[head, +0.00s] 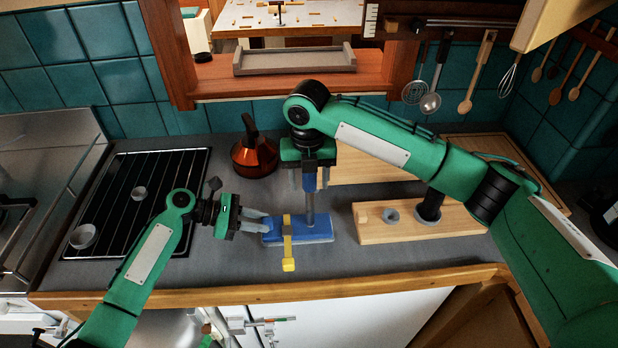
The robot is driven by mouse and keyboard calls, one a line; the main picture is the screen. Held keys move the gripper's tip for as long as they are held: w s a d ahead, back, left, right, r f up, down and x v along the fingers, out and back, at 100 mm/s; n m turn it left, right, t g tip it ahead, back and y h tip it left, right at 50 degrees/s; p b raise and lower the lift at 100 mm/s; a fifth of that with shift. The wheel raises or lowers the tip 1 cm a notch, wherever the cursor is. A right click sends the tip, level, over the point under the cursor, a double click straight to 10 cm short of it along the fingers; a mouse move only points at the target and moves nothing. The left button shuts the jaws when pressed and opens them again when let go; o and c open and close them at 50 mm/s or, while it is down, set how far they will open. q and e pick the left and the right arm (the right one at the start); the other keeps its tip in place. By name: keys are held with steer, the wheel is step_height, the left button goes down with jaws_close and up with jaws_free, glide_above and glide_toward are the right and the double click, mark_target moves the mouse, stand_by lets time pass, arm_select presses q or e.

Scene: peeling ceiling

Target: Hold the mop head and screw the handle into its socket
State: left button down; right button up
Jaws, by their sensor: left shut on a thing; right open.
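The blue mop head (318,232) lies flat on the grey worktop in the head view, with a yellow strap-like piece (288,252) across it. My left gripper (264,224) comes from the left and is shut on the mop head's left end. The handle (310,208), a grey shaft with a blue upper part, stands upright over the mop head. Its lower end meets the mop head; how deep it sits in the socket I cannot tell. My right gripper (309,181) points down from above, open, with its fingers on either side of the handle's blue upper part.
A wooden block (460,222) with a grey ring (392,215) and a black cylinder (430,208) stands to the right. A copper kettle (254,158) is behind, a black hob rack (125,215) left. Worktop in front of the block is clear.

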steer(key=n, duration=0.5)
jaws_close()
stand_by(0.4)
steer(key=shift+f, duration=0.1)
stand_by(0.3)
steer(key=m, duration=0.3)
steer(key=shift+f, duration=0.1)
steer(key=shift+m, duration=0.9)
